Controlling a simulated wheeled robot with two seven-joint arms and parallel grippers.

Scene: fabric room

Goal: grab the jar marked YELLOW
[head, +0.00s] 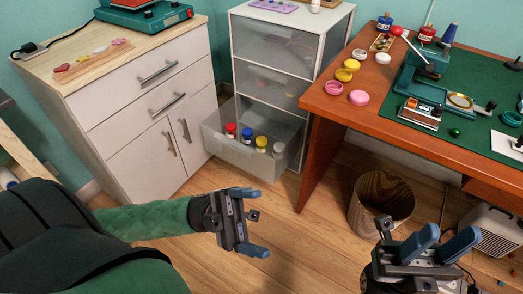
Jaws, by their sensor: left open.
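Several small jars stand in the open lower drawer (225,143) of the white cabinet: one with a red lid (231,129), one with a blue lid (247,133), one with a yellow lid (261,142) and one with a pale lid (279,147). Their markings are too small to read. My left gripper (259,222) is open and empty, in front of the drawer and nearer to me, apart from the jars. My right gripper (456,232) is at the lower right, with a gap between its blue fingers and nothing visible between them.
A wooden desk (318,98) at the right holds paint pots, a green mat and tools. A wicker basket (381,204) stands below it. A white cupboard (140,105) is left of the drawer. Bare wooden floor lies between my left gripper and the basket.

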